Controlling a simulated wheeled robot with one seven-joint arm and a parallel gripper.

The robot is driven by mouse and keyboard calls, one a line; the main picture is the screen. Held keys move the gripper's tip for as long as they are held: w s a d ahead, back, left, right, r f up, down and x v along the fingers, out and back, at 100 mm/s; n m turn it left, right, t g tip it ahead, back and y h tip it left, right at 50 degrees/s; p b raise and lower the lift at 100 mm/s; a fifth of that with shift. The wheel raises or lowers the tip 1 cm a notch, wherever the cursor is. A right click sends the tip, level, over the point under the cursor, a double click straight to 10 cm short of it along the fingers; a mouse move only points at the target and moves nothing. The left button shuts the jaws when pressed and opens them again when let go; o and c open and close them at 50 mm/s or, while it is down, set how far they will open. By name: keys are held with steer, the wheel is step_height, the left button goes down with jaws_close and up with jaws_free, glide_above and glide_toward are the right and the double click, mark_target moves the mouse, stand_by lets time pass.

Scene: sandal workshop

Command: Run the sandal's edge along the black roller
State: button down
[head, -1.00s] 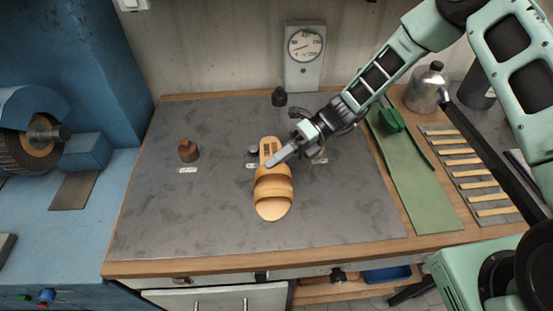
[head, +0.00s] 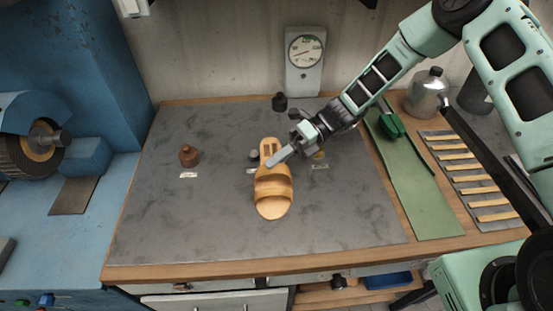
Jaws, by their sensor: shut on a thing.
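The tan sandal (head: 273,192), with two straps across it, is over the middle of the grey mat on the workbench. Its slotted end points to the back and its rounded end to the front. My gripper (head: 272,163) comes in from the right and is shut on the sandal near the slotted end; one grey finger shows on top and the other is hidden. I cannot tell whether the sandal is clear of the mat. The black roller (head: 18,158) is on the blue machine at the far left, well away from the sandal, under a blue hood.
A brown knob-like piece (head: 189,155) stands on the mat (head: 190,220) left of the sandal, and a small black one (head: 279,102) behind it. A green strip (head: 425,205), a rack of tan strips (head: 465,170) and a metal can (head: 427,92) are on the right. The mat's left half is mostly clear.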

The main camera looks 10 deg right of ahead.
steer(key=shift+w, duration=0.1)
stand_by(0.6)
steer(key=shift+w, duration=0.7)
steer(key=shift+w, duration=0.2)
stand_by(0.5)
steer(key=shift+w+r, duration=0.1)
steer(key=shift+w, duration=0.55)
steer(key=shift+w+d, duration=0.1)
steer(key=shift+w, duration=0.2)
steer(key=shift+w+d+b, duration=0.1)
steer(key=shift+w+b, duration=0.25)
steer(key=shift+w, duration=0.2)
steer(key=shift+w, duration=0.3)
stand_by(0.8)
steer(key=shift+w+d, duration=0.2)
steer(key=shift+w, duration=0.35)
stand_by(0.5)
